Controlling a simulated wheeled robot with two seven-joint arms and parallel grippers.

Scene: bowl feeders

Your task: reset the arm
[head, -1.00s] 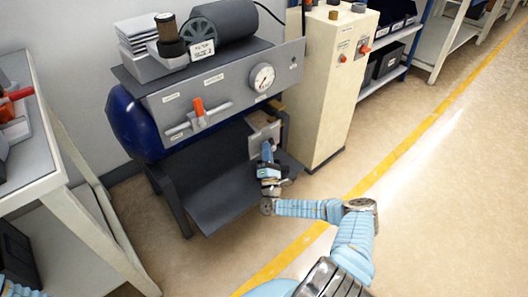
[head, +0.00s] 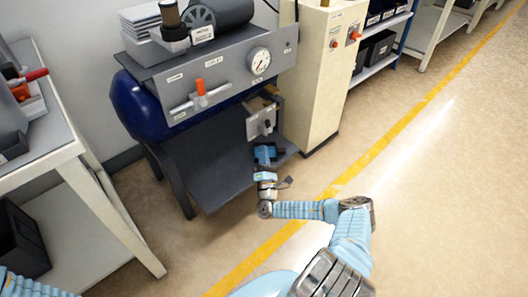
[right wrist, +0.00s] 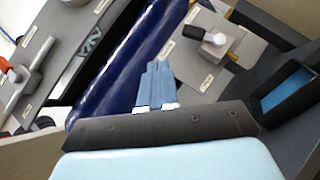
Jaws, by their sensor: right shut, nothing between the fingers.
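My right arm reaches across the head view to the front of the compressor-like machine. My right gripper (head: 264,150) is shut and empty, just below and in front of a small grey panel (head: 257,126) with a dark knob. In the right wrist view its blue fingers (right wrist: 157,85) are together with nothing between them. The panel (right wrist: 187,62) with its black and white knob (right wrist: 207,37) lies beyond the fingertips, apparently apart from them. Of my left arm only a light blue part shows at the lower left corner of the head view; its gripper is out of view.
The machine has a blue tank (head: 142,108), a gauge (head: 260,61), a red-handled valve (head: 201,92) and a dark lower shelf (head: 215,170). A cream cabinet (head: 318,85) stands right of it. A grey workbench (head: 50,155) is at left. Open floor (head: 450,190) lies right.

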